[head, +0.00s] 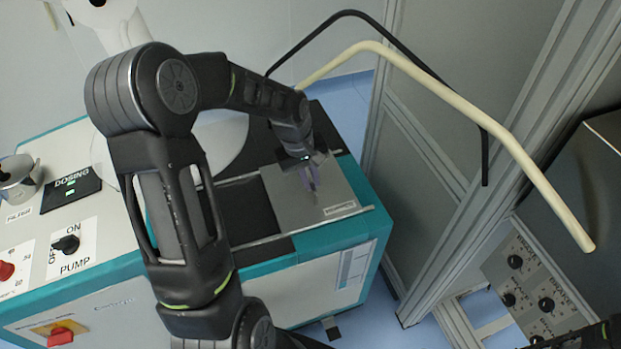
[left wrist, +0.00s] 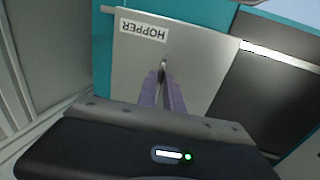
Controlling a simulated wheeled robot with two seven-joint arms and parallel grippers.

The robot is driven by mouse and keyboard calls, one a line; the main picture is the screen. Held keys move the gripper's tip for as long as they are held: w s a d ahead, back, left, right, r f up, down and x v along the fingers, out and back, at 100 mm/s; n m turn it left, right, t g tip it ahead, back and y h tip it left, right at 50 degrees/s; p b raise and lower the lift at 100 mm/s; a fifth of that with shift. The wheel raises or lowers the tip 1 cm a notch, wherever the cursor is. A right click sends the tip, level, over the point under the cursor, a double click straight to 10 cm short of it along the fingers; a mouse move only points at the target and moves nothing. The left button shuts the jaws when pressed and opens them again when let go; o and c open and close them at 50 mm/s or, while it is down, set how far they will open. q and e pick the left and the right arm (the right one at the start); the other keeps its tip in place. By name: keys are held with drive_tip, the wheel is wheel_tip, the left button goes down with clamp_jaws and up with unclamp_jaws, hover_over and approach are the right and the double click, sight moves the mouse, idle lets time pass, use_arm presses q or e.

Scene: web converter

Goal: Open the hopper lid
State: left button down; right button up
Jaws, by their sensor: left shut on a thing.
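The hopper lid (head: 338,188) is a flat grey plate with a label, on top of the teal and white machine at its right end. In the left wrist view the lid (left wrist: 200,62) shows its "HOPPER" label upside down and a small metal handle (left wrist: 163,65) near its middle. My left gripper (head: 314,194) reaches down onto the lid. Its purple fingers (left wrist: 164,80) are shut on the handle, and their tips partly hide it. The lid lies flat between two thin rails. My right gripper does not show.
A dark surface (head: 245,210) lies left of the lid. The pump switch (head: 67,243), dosing display (head: 70,189) and a red knob are farther left. A grey cabinet frame (head: 480,150) with bent cream (head: 460,100) and black bars stands close on the right.

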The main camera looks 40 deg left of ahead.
sight(295, 201)
use_arm(q)
drive_tip(key=s+a, duration=0.2)
drive_tip(key=s, duration=0.1)
drive_tip(key=shift+s+a, duration=0.25)
drive_tip(key=c, duration=1.5)
unclamp_jaws()
drive_tip(key=shift+r, duration=0.1)
wheel_tip(295, 201, up, 8)
drive_tip(key=s, duration=0.1)
drive_tip(key=shift+a+f+b, duration=0.25)
drive_tip(key=shift+a+b, duration=0.1)
drive_tip(key=shift+a, duration=0.05)
